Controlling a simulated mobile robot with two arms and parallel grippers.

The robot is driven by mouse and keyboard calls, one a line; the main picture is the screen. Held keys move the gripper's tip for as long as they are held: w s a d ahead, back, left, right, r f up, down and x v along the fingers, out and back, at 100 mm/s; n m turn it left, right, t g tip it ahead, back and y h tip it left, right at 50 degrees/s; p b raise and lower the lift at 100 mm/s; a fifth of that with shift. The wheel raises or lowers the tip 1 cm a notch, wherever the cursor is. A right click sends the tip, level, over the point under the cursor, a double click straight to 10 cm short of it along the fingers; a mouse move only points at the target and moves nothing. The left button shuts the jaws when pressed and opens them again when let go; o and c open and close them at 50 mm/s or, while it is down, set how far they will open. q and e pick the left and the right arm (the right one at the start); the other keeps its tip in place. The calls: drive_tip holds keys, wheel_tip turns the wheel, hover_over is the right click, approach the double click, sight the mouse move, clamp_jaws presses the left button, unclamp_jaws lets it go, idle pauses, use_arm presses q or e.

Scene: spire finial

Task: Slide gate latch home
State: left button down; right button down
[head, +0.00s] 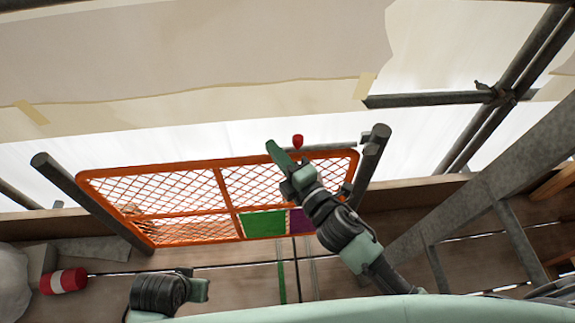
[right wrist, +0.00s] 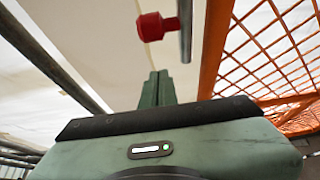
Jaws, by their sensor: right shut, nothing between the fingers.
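The orange mesh gate (head: 228,189) stands between two grey posts. A grey latch bar (head: 333,147) runs along its top right towards the right post (head: 371,150), with a red knob (head: 297,141) at its left. I cannot tell whether the bar enters anything at the post. My right gripper (head: 275,150) is shut and empty, left of the knob. In the right wrist view, its closed fingers (right wrist: 157,88) point towards the red knob (right wrist: 152,27), with a visible gap between. The knob joins the grey bar (right wrist: 185,30). My left gripper does not show, only part of that arm.
Green and purple panels (head: 264,223) hang on the gate's lower right. A red and white cylinder (head: 64,281) lies on the planks at left. Scaffold tubes (head: 430,100) and a steel beam (head: 490,190) stand at right; pale sheeting (head: 180,60) hangs behind.

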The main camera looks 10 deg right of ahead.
sight(292, 150)
drive_tip(key=d, duration=0.4)
drive_tip(key=shift+w+f, duration=0.1)
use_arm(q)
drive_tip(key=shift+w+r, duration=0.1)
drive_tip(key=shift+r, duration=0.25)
